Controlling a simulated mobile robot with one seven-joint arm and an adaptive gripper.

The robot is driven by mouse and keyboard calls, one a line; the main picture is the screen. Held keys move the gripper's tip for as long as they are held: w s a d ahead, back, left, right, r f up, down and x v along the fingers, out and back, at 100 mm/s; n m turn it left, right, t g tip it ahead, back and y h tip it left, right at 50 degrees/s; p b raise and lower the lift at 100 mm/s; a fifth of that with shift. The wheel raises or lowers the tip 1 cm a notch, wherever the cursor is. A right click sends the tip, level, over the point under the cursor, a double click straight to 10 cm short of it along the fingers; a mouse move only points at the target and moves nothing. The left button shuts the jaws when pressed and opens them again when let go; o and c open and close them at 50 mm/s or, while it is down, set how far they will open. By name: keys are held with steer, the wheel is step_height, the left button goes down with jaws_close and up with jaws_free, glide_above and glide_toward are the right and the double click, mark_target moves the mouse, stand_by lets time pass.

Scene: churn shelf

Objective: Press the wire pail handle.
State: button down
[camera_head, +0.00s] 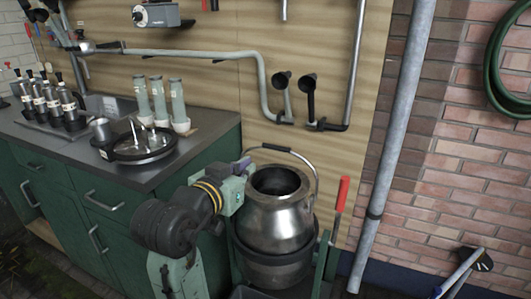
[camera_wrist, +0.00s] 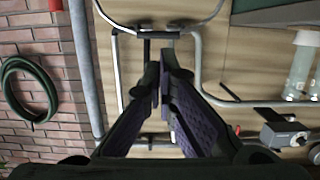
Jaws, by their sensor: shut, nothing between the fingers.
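The wire pail handle (camera_head: 314,167) arches above the metal pail (camera_head: 280,220), with a dark grip along its top. The pail is upright with its mouth open. My gripper (camera_head: 245,163) is at the left of the pail's mouth, close to the handle's left end. In the wrist view the handle (camera_wrist: 204,24) curves across the top, with its dark grip just beyond the fingertips of my gripper (camera_wrist: 163,62). The purple-padded fingers are shut and empty. I cannot tell whether they touch the handle.
A dark stand with a red-gripped lever (camera_head: 342,194) holds the pail. A green cabinet with a grey worktop (camera_head: 75,145) stands left, carrying bottles and a round tray (camera_head: 138,148). Pipes (camera_head: 262,85) run along the wooden panel behind. A tall grey pipe (camera_head: 393,130) stands right.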

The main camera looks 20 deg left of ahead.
mark_target(274, 148)
steer(key=w+f+p, duration=0.2)
steer(key=w, duration=1.1)
steer(key=shift+w+d+f, duration=0.2)
steer(key=shift+w+f, duration=0.15)
steer(key=shift+w, duration=0.05)
steer(key=shift+r+p, duration=0.1)
steer(key=shift+p, duration=0.2)
